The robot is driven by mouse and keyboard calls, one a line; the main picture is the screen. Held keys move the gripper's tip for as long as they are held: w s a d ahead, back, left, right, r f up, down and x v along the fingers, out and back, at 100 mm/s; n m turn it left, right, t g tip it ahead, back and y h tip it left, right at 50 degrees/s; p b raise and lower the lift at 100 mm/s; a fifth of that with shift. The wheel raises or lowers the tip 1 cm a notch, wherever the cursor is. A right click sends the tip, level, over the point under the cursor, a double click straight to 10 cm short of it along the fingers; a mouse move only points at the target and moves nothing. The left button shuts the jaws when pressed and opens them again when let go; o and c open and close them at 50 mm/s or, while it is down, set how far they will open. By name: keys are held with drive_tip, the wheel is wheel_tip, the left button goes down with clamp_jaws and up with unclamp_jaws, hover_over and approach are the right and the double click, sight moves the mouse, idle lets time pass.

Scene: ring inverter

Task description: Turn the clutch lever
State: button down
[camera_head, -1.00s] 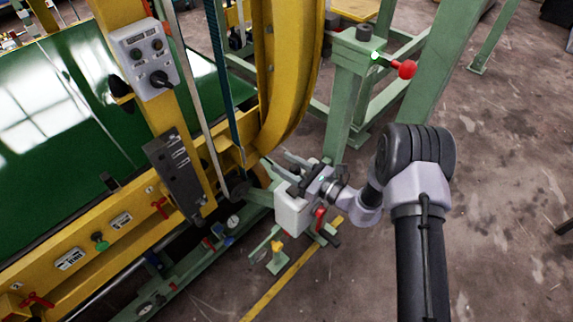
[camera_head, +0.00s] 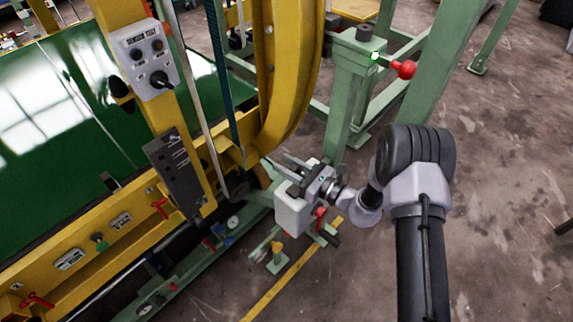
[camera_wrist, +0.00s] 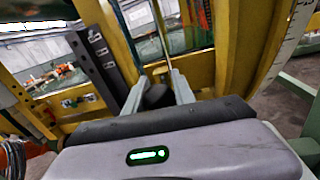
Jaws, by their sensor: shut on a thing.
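My gripper (camera_head: 280,167) reaches in from the right, low beside the yellow machine frame. In the wrist view, my gripper's pale fingers (camera_wrist: 158,92) stand on both sides of a dark knob (camera_wrist: 156,96) and are shut on it. The knob appears to be the end of the clutch lever; most of its shaft is hidden or too small to tell. In the head view the held knob is hidden by my gripper. A separate lever with a red ball (camera_head: 404,69) sticks out from the green post at the upper right, apart from my gripper.
A control box (camera_head: 147,58) and a dark panel (camera_head: 177,172) are on the yellow upright left of my gripper. A curved yellow beam (camera_head: 292,80) stands behind it. Green rails and a gauge (camera_head: 233,222) lie below. Open floor (camera_head: 510,190) is at the right.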

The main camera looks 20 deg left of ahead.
idle(0.6)
drive_tip(key=w+m, duration=0.1)
drive_tip(key=m, duration=0.1)
drive_tip(key=w+d+r+m, duration=0.1)
drive_tip(key=w, duration=0.1)
drive_tip(key=w+d+m, duration=0.1)
drive_tip(key=w+m, duration=0.1)
drive_tip(key=shift+w+d+r+m+t+y, duration=0.1)
drive_tip(key=shift+r+m+t+y, duration=0.15)
drive_tip(key=shift+m+t+y, duration=0.05)
drive_tip(key=c, duration=1)
unclamp_jaws()
drive_tip(key=shift+c, duration=0.2)
drive_tip(key=p+v, duration=0.4)
drive_tip(key=v, duration=1.3)
drive_tip(key=shift+d, duration=0.2)
